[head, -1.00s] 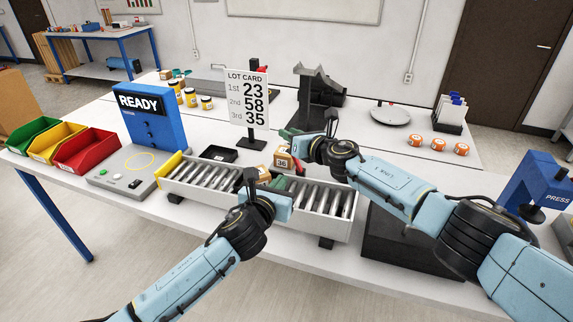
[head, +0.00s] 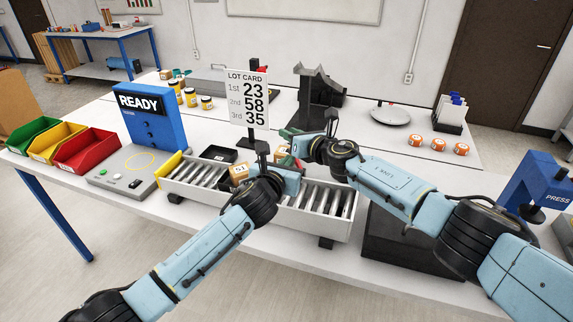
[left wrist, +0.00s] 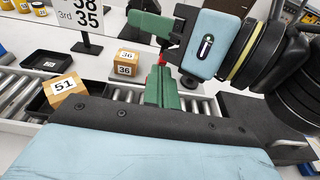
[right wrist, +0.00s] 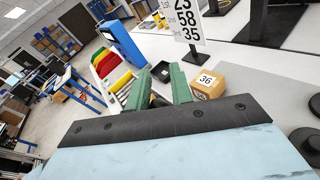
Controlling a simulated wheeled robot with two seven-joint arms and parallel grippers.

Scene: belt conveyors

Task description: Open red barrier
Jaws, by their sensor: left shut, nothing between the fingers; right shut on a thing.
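A small piece of red (left wrist: 163,60), perhaps the red barrier, shows just past my left fingertips in the left wrist view. A bit of red also shows beside the left gripper in the head view (head: 281,150); most of it is hidden. My left gripper (left wrist: 163,88) is shut and empty over the rollers, close to the red; touching or apart I cannot tell. My right gripper (right wrist: 160,86) is shut on a small dark piece, mostly hidden by its green fingers. In the head view, it is above the conveyor's far side (head: 289,132).
A carton marked 51 (left wrist: 63,88) is on the roller conveyor (head: 325,212). A carton marked 36 (left wrist: 127,62) stands by the conveyor's far side. The lot card (head: 247,98) and a black tray (head: 219,154) stand behind. My arms are close together.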

